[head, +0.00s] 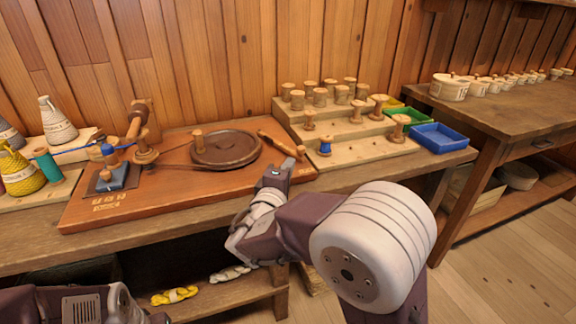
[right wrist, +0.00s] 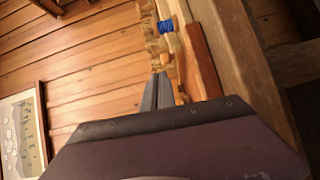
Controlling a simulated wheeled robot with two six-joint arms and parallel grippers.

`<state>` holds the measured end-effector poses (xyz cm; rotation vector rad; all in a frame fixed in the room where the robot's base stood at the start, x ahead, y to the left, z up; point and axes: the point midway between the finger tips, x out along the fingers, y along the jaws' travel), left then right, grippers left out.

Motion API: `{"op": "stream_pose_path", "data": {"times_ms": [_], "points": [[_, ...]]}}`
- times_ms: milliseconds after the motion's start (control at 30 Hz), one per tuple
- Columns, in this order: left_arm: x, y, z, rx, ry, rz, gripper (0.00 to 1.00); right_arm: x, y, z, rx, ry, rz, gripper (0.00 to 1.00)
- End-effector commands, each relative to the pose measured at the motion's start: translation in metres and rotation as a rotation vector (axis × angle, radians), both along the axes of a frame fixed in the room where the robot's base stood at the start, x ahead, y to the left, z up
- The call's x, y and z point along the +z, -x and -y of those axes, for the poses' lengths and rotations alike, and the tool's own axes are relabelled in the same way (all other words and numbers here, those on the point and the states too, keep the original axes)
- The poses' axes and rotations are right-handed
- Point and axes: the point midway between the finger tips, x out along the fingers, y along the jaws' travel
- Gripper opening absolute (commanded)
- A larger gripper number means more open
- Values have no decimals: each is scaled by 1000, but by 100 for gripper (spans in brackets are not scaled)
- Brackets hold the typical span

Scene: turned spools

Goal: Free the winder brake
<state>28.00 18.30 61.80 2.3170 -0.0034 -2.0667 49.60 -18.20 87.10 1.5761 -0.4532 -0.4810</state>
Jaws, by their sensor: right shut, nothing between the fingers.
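The winder board (head: 160,205) lies on the bench, with a dark flywheel (head: 226,150) and a wooden crank knob on it. A wooden brake lever (head: 277,144) lies on the board right of the wheel, with a short upright knob at its near right end. Whether it touches the wheel rim is unclear. My right gripper (head: 287,164) is shut and empty at the board's right edge, just in front of the lever's knob. Its closed fingers also show in the right wrist view (right wrist: 158,88). Contact with the lever cannot be made out. My left gripper is out of view.
Right of the board, a stepped rack (head: 350,132) holds several wooden spools and a blue-wound spool (head: 325,146). Blue (head: 440,138) and green (head: 404,114) trays stand beside it. Thread cones (head: 57,122) stand at left. A blue thread runs to the winder.

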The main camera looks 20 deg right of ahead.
Motion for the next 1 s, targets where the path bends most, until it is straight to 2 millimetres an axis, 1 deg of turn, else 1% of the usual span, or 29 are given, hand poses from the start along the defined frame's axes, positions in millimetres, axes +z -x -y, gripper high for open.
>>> {"op": "stream_pose_path", "data": {"times_ms": [33,100,200,333,500,900,967,1000], "points": [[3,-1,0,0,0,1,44,2,12,-4,4,0,-2,0],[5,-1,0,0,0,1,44,3,28,-8,4,1,-3,0],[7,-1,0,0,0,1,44,3,46,-13,5,0,-1,0],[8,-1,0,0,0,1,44,3,62,-16,3,0,-2,0],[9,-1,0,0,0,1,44,3,70,-17,1,1,-2,0],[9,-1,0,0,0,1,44,2,69,-16,-3,0,-2,0],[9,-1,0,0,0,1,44,3,69,-5,-33,-1,-1,0],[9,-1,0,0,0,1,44,3,70,12,-77,-2,1,0]]}}
